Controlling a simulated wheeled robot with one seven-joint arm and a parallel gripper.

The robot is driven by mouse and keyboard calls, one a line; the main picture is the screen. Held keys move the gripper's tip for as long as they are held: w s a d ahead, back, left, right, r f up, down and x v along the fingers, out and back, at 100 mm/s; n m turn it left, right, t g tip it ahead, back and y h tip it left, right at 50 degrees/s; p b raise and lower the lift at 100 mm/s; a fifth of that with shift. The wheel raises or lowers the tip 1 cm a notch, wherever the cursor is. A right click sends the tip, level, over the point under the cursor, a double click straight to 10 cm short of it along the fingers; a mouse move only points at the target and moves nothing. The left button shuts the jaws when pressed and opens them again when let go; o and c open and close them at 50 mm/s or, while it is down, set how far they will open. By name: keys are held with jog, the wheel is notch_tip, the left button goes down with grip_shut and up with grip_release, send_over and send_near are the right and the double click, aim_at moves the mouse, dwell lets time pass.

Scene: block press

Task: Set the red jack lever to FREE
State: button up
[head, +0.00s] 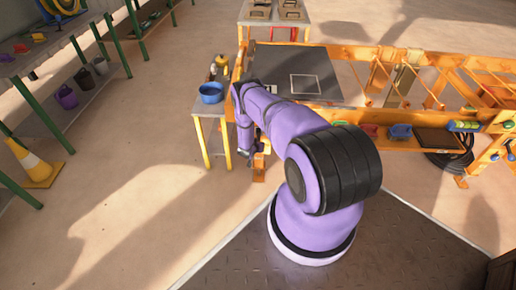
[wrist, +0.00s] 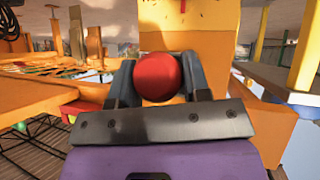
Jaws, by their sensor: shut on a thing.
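The red ball knob (wrist: 157,78) of the jack lever fills the middle of the wrist view, between the two dark fingers of my gripper (wrist: 158,68). The fingers are shut on it, one on each side. The lever's shaft is hidden behind the knob and the gripper. An orange post (wrist: 190,25) stands right behind the knob. In the head view my gripper (head: 248,157) hangs low beside the left front end of the orange frame. The knob is not discernible there. No FREE marking can be read in either view.
A small table with a blue bowl (head: 211,93) stands just left of my gripper. The orange frame (head: 350,141) with a dark plate (head: 268,62) extends right. Shelves and a traffic cone (head: 36,165) stand far left. Open floor lies between.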

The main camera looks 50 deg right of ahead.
aim_at(258, 135)
notch_tip(258, 135, up, 4)
jog(key=shift+w+f+g+y, duration=0.1)
jog(key=shift+f+g+y, duration=0.15)
jog(key=shift+g+y, duration=0.75)
jog(key=shift+w+d+r, duration=0.1)
jog(key=shift+d+r, duration=0.05)
jog(key=shift+r, duration=0.4)
jog(key=shift+w+d+r, duration=0.1)
jog(key=shift+r, duration=0.4)
jog(key=shift+w+d+r, duration=0.1)
jog(key=shift+d+r, duration=0.1)
jog(key=shift+r, duration=0.3)
jog(key=o, duration=1.2)
jog(key=shift+d, duration=0.1)
jog(key=shift+o, duration=0.2)
jog(key=v, duration=1)
jog(key=shift+s+r, duration=0.25)
jog(key=shift+r, duration=0.1)
